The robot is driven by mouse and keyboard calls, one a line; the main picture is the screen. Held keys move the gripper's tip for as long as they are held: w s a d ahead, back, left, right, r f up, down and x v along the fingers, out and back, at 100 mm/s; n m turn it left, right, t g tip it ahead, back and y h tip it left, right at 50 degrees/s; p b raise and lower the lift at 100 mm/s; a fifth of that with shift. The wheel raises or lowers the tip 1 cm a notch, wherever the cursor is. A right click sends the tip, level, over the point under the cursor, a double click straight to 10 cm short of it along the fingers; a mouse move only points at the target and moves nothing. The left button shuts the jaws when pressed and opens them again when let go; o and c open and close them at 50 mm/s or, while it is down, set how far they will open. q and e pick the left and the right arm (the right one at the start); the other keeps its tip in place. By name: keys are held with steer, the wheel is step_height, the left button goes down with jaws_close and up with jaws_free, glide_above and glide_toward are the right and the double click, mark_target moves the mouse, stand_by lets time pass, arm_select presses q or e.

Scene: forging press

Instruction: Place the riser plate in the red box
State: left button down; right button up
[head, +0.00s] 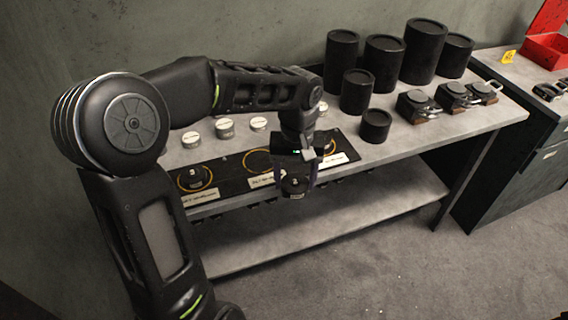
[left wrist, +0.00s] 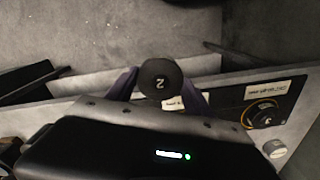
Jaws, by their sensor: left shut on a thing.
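My left gripper (head: 297,172) is shut on a dark round piece (head: 295,187) above the front edge of the bench. In the left wrist view the piece (left wrist: 160,79) sits between the purple-grey fingers and carries a pale "2". I cannot tell for sure that this piece is the riser plate. The red box (head: 547,50) stands open, lid raised, on the cabinet at the far right, well away from my left gripper; its inside is mostly hidden. My right gripper is not in view.
A black board (head: 222,178) with yellow rings and label cards lies along the bench front; its left ring holds a dark piece. Small white-topped tins (head: 224,129) stand behind. Several black cylinders (head: 404,52) and clamp-like blocks (head: 417,105) fill the bench's right side. A gap separates bench and cabinet.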

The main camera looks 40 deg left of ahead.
arm_select(q)
steer(key=w+d+f+m, duration=0.2)
steer(key=d+f, duration=0.3)
steer(key=f, duration=0.4)
steer(key=w+d+f+m, duration=0.2)
steer(key=d+f+m, duration=0.2)
steer(key=f, duration=0.5)
steer(key=shift+w+d+f+m, duration=0.15)
steer(key=shift+d+f+m, duration=0.2)
steer(key=shift+d, duration=0.25)
